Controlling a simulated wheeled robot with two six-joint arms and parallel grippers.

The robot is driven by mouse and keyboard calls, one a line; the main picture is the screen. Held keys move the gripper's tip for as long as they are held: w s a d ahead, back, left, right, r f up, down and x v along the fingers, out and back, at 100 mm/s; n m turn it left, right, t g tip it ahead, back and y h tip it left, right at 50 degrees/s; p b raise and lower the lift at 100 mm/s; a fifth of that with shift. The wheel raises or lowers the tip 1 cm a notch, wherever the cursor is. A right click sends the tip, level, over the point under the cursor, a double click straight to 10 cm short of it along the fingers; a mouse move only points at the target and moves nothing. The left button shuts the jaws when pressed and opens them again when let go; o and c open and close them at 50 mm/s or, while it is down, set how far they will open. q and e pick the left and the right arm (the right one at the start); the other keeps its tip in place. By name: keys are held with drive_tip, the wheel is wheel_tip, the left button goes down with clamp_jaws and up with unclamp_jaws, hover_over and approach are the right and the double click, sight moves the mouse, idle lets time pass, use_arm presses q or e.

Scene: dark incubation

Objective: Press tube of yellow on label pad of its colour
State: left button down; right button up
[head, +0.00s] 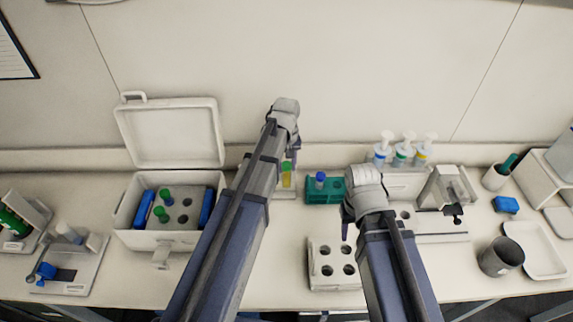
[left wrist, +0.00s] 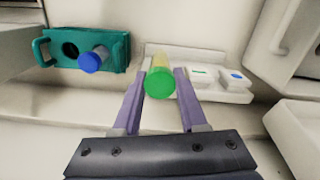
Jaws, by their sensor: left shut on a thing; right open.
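My left gripper (head: 291,160) is shut on a green-capped tube with a yellow body (head: 287,178), near the back wall. In the left wrist view the green cap (left wrist: 159,83) faces the camera between the two fingers (left wrist: 157,100). Beyond it is a white label plate (left wrist: 218,92) with a green pad (left wrist: 200,72) and a blue pad (left wrist: 237,77). The tube covers the plate's left part, so a yellow pad is not visible. I cannot tell whether the tube touches the plate. My right gripper (head: 347,222) is open above the bench.
A teal rack (head: 325,197) with a blue-capped tube (head: 320,178) stands right of the held tube. An open white box (head: 160,238) with green-capped tubes and blue blocks is at left. A white holed rack (head: 322,283) stands in front; pump bottles (head: 403,150) stand behind.

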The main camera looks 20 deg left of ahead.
use_arm(q)
drive_tip(key=s+d, duration=0.2)
drive_tip(key=s, duration=0.4)
drive_tip(key=shift+s, duration=0.25)
idle(0.5)
idle(0.5)
